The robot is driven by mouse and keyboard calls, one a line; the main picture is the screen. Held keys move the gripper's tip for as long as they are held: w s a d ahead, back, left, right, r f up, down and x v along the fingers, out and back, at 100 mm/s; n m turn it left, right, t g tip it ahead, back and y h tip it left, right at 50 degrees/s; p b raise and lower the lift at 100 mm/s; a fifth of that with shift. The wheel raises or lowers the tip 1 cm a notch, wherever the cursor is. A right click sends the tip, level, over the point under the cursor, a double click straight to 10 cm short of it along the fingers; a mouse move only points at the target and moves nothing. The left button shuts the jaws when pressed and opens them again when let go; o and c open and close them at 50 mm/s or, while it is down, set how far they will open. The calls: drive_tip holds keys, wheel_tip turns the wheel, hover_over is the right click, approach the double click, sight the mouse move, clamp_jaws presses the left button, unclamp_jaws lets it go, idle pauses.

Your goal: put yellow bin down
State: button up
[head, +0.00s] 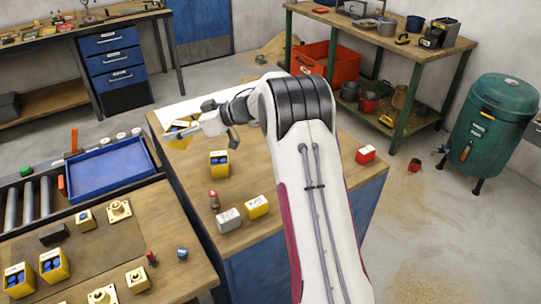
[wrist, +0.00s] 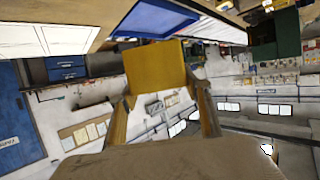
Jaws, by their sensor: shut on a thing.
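My gripper (head: 197,129) is shut on a yellow bin (head: 176,141) at the far left corner of the wood-topped blue bench (head: 185,181). The fingers cover part of the held bin in the head view. In the wrist view the yellow bin (wrist: 157,68) sits between the two fingers of my gripper (wrist: 162,105). I cannot tell whether the bin touches the surface under it. A second yellow bin (head: 219,171) with blue contents stands on the bench, nearer than the gripper.
A red bottle-like item (head: 214,201), a grey bin (head: 229,220) and a yellow bin (head: 257,206) stand nearer on the bench. A red box (head: 365,155) sits at its right. A blue tray (head: 109,166) lies left, beside the rollers (head: 27,205).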

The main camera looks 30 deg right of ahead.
drive_tip(key=d+r+m+t+h, duration=0.25)
drive_tip(key=d+m+h, duration=0.25)
drive_tip(key=d, duration=1.3)
drive_tip(key=m+t+h, duration=0.2)
drive_tip(key=m+h, duration=0.2)
drive_tip(key=h, duration=0.1)
hover_over(262, 146)
wheel_tip(262, 146, down, 3)
drive_tip(key=shift+d+f, duration=0.1)
drive_tip(key=shift+f, duration=0.05)
drive_tip(key=shift+f, duration=3.15)
drive_tip(key=shift+f, duration=1.85)
drive_tip(key=shift+f, duration=0.15)
